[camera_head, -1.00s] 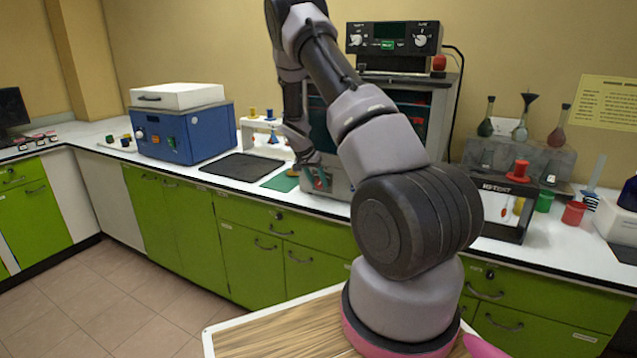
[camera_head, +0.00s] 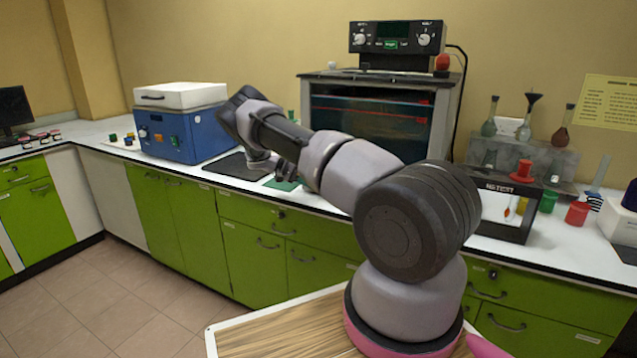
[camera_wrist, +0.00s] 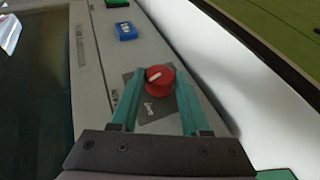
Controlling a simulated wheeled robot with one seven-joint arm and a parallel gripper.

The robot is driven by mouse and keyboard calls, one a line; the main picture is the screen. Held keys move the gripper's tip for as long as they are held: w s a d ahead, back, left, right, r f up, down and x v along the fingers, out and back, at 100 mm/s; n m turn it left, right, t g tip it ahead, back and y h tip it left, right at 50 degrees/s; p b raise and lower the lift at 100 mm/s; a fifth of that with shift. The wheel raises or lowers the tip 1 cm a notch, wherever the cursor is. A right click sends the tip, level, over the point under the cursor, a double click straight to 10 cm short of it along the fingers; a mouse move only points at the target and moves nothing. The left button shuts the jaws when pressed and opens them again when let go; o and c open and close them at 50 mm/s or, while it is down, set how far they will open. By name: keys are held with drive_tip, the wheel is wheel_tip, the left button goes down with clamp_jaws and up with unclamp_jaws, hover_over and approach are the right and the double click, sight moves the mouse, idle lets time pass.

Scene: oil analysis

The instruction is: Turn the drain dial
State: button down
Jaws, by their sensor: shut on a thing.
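A round red dial (camera_wrist: 160,77) with a white pointer line sits on a grey panel in the wrist view. The pointer line slants slightly up to the right. In the head view the panel is on the lower front of the oven-like machine (camera_head: 377,120), and my arm hides the dial there.
A blue button (camera_wrist: 125,31) and a green button (camera_wrist: 117,3) are further along the panel. A blue machine with a white lid (camera_head: 180,130) stands to the left on the counter. A dark mat (camera_head: 237,166) lies between. Glass flasks (camera_head: 525,128) stand in a rack at right.

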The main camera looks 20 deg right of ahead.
drive_tip(key=g+h, duration=0.1)
drive_tip(key=h, duration=0.1)
drive_tip(key=n+g+h, duration=0.1)
drive_tip(key=shift+w+a+f+n+g+h, duration=0.1)
drive_tip(key=shift+f+n+g+h, duration=0.2)
drive_tip(key=shift+f+h, duration=0.1)
idle(0.5)
drive_tip(key=shift+c, duration=1.9)
unclamp_jaws()
